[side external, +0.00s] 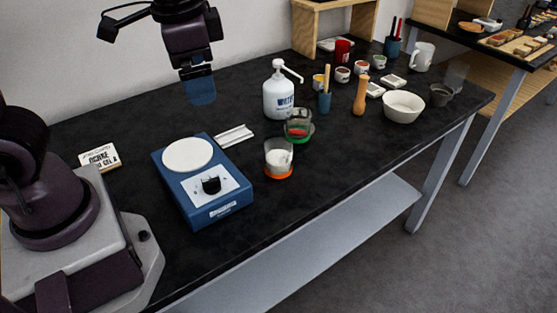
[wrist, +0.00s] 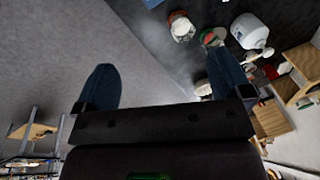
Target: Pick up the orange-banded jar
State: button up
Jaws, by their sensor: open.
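The orange-banded jar (side external: 278,160) stands upright on the black bench, a clear glass with white contents and an orange band at its base. It is in front of a similar green-banded jar (side external: 298,125). In the wrist view the orange-banded jar (wrist: 181,26) shows at the top, above and between the fingers, with the green-banded jar (wrist: 211,38) to its right, partly behind the right finger. My gripper (side external: 202,92) is open and empty, high above the bench, to the left of the jar and well apart from it. Its blue fingers also show spread in the wrist view (wrist: 160,58).
A blue hotplate (side external: 218,183) stands left of the jar. A white pump bottle (side external: 278,98) is behind it. A white tray (side external: 233,136) lies between. A white bowl (side external: 403,107), a pestle (side external: 360,96) and several small pots stand at the right. The bench's front edge is near the jar.

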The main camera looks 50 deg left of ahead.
jog(key=w+d+f+m+t+y, duration=0.1)
jog(key=w+f+m+y, duration=0.3)
jog(key=f, duration=0.5)
jog(key=w+d+f+m+t+y, duration=0.1)
jog(key=w+d+f+m+y, duration=0.2)
jog(key=f+m+y, duration=0.3)
jog(key=w+d+f+m+t+y, duration=0.1)
jog(key=w+d+f+m+y, duration=0.2)
jog(key=f, duration=0.9)
jog(key=shift+w+m+t+y, duration=0.2)
jog(key=shift+w+m+y, duration=0.4)
jog(key=shift+m, duration=0.45)
jog(key=shift+w+m+t+y, duration=0.2)
jog(key=shift+w+m+y, duration=0.2)
jog(key=shift+w+m, duration=0.5)
jog(key=shift+s+d+f+m+t, duration=0.1)
jog(key=shift+d+f+m+t, duration=0.15)
jog(key=shift+f+m+t, duration=0.45)
send_near(276, 144)
jog(key=shift+w+a+f+m, duration=0.15)
jog(key=shift+w+a+f, duration=0.1)
jog(key=shift+a, duration=0.35)
jog(key=shift+w+a+f+m, duration=0.1)
jog(key=shift+w+a+f, duration=0.1)
jog(key=shift+a, duration=0.35)
jog(key=x, duration=0.5)
jog(key=shift+a+r, duration=0.1)
jog(key=shift+r, duration=0.25)
jog(key=c, duration=1.1)
